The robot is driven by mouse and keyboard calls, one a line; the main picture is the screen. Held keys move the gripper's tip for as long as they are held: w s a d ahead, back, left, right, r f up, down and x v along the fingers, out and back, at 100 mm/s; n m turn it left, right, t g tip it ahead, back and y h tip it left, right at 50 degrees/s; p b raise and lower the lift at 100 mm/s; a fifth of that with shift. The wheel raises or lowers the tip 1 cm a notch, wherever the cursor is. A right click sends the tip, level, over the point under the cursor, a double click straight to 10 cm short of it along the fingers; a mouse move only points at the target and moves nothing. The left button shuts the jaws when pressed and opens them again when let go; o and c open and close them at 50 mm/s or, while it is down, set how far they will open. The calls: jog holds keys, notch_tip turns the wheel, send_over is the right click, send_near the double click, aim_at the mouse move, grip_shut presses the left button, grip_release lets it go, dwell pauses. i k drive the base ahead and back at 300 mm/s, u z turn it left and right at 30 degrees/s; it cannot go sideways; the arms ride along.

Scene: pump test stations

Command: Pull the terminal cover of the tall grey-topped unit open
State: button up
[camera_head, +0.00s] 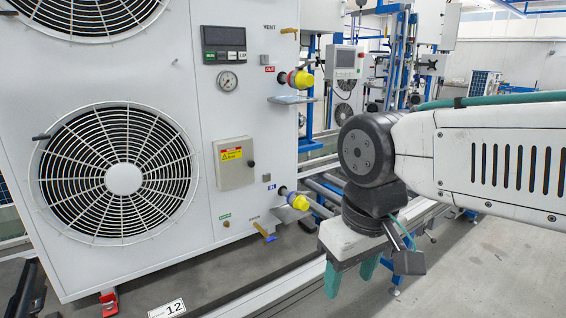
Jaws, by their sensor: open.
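A tall pale unit (190,95) with two round fan grilles fills the left of the head view; its top is out of frame. A small beige box cover (235,175) with a yellow and red warning label sits on its front, right of the lower fan. It looks closed, with a small dark latch on its right edge. My gripper (350,286) hangs to the right of the unit, lower than the cover and well apart from it. Its green fingers point down, spread and empty.
Yellow-capped ports (300,80) stick out from the unit's right side, with a lower one (299,202). A small valve handle (264,232) juts out below the cover. A gauge (227,81) and a display panel (224,37) are above. A rail runs along the floor; open floor lies at lower right.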

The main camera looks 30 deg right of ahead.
aim_at(233, 158)
jog(key=z, duration=0.05)
jog(key=k, duration=0.65)
jog(key=u, duration=0.5)
jog(key=i, duration=1)
jog(key=z, duration=0.3)
